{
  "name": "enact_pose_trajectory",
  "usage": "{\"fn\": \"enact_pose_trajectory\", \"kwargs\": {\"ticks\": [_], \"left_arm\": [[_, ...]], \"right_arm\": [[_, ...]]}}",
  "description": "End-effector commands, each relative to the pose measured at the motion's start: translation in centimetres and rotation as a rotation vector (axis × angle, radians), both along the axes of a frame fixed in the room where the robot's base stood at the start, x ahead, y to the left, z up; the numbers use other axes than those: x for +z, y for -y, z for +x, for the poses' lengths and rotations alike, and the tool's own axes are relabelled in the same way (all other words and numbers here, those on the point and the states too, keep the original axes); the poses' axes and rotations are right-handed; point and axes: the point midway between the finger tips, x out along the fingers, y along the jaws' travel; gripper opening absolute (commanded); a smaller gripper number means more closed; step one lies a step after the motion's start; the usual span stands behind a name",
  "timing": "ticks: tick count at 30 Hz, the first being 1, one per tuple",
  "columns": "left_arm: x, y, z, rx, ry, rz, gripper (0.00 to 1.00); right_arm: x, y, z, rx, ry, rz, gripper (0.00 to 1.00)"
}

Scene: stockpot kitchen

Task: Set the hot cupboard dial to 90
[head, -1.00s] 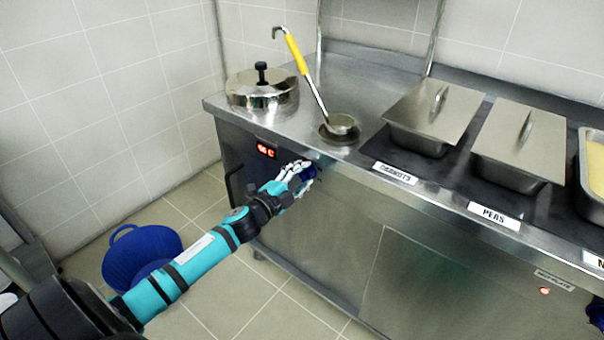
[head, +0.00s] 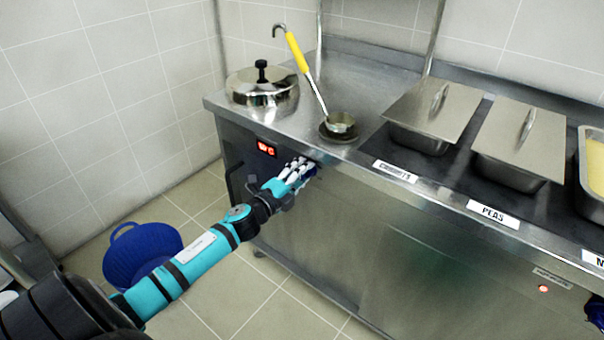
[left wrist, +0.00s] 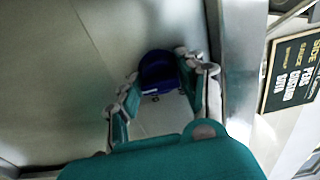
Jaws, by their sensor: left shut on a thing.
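The hot cupboard dial is a blue knob (left wrist: 158,70) on the steel front of the counter. In the left wrist view it sits between my left gripper's fingers. In the head view my left gripper (head: 298,170) is shut on this dial and hides most of it. A red lit display (head: 266,149) is on the same panel, up and left of the gripper. It ends in a C, but its digits are too blurred to read surely. My right gripper is in neither view.
The counter (head: 360,72) carries a lidded pot (head: 262,88), a yellow-handled ladle (head: 298,52) and lidded pans (head: 437,108). Another blue knob (head: 596,312) and a red light (head: 543,288) are at the far right. A blue basket (head: 142,255) stands on the floor.

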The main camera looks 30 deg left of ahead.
Motion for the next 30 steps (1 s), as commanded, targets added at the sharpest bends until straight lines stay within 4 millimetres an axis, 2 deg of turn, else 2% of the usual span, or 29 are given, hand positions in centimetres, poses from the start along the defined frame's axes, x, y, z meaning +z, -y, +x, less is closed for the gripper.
{"fn": "enact_pose_trajectory", "kwargs": {"ticks": [5,6,11,19,22,26,30], "left_arm": [[0.0,0.0,0.0,0.000,0.000,0.003,0.06],[0.0,0.0,0.0,0.000,0.000,0.003,0.40],[0.0,0.0,0.0,0.000,0.000,0.002,0.59],[0.0,0.0,-0.1,0.000,0.000,0.001,0.59],[-0.1,0.0,-0.8,0.000,-0.002,0.000,0.59],[-0.2,-0.2,-2.9,-0.001,-0.003,0.000,0.59],[-0.2,-0.4,-5.9,-0.001,-0.004,0.000,0.59]], "right_arm": [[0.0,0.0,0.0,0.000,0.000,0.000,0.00],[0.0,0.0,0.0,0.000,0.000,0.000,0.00],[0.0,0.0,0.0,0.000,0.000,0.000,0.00],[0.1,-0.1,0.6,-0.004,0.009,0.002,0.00],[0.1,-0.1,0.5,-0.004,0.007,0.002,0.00],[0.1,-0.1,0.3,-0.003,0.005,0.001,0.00],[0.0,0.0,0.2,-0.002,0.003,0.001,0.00]]}}
